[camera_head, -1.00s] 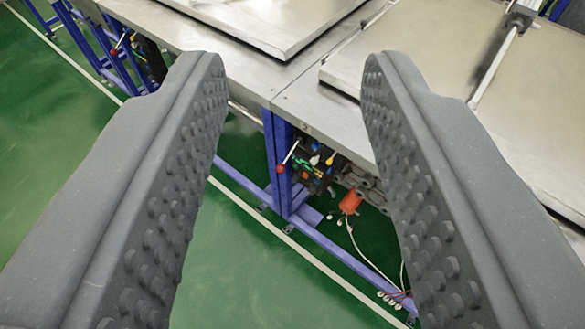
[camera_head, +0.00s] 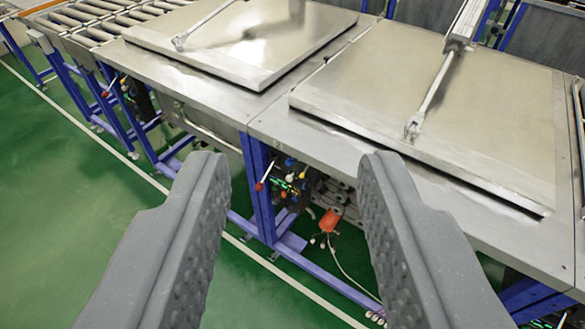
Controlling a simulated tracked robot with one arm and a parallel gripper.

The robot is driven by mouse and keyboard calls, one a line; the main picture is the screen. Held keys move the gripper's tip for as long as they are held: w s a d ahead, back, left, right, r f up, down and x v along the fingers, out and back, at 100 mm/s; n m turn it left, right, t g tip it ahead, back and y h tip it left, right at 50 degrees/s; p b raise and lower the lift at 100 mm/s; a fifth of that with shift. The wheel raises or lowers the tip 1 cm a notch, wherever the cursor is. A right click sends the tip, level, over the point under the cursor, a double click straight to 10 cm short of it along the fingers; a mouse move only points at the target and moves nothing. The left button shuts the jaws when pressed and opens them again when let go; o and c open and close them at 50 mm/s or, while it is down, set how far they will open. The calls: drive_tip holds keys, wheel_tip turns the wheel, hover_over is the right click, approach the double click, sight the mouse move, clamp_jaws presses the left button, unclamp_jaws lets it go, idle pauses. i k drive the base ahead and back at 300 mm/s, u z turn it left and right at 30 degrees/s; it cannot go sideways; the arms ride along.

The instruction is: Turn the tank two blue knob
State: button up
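My gripper (camera_head: 290,168) is open and empty, its two grey studded fingers wide apart in the foreground. Between the fingertips, further off and below the bench edge, is a small control cluster (camera_head: 286,190) with coloured knobs. A small blue knob (camera_head: 290,162) appears at the top of this cluster, too small to tell its angle. A white lever with a red ball (camera_head: 259,186) sticks out at its left. Two metal tanks with flat lids, a left lid (camera_head: 250,40) and a right lid (camera_head: 440,110), are above. No tank number is readable.
Blue frame legs (camera_head: 258,190) hold up the steel bench just left of the cluster. An orange part (camera_head: 329,220) with a cable hangs to its right. A second lever cluster is at far left. Rollers (camera_head: 105,15) lie beyond. Green floor is free at left.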

sight(289, 162)
drive_tip(key=i, duration=0.9)
drive_tip(key=u, duration=0.05)
